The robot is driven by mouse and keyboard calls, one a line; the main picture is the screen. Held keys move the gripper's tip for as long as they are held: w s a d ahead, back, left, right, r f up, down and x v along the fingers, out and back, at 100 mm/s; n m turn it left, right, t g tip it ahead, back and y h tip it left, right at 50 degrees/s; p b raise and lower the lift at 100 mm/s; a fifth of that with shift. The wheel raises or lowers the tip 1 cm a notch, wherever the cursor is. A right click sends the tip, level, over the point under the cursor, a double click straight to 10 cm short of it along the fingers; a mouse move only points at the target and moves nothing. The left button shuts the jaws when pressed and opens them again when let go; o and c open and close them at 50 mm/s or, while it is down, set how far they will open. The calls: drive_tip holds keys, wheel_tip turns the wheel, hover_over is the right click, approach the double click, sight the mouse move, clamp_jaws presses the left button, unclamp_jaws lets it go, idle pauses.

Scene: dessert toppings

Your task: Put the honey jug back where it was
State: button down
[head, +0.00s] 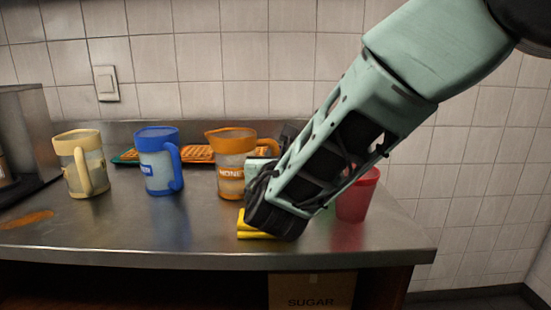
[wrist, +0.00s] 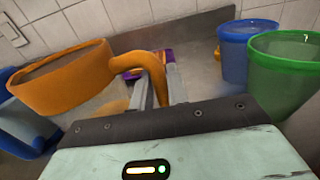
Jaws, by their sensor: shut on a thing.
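The honey jug (head: 230,178) is a clear jug with an orange rim and handle and a label reading "HONE". It is upright, at the middle of the steel counter, right of the blue jug (head: 157,165). In the wrist view the honey jug (wrist: 62,80) is at the left, its curved handle running between the fingers. My gripper (wrist: 158,88) is shut on that handle. Its fingertips are partly hidden by the handle. I cannot tell whether the jug's base touches the counter.
A cream jug (head: 82,165) stands left of the blue jug. Waffles (head: 198,154) lie behind. A yellow object (head: 255,233) lies below my gripper near the counter (head: 130,240) edge. A red cup (head: 357,197) stands at right. The wrist view shows blue (wrist: 247,50) and green (wrist: 285,78) cups.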

drive_tip(key=shift+r, duration=0.15)
drive_tip(key=c, duration=1.4)
unclamp_jaws()
drive_tip(key=shift+o, duration=0.2)
drive_tip(key=s, duration=1.2)
drive_tip(key=shift+a, duration=0.2)
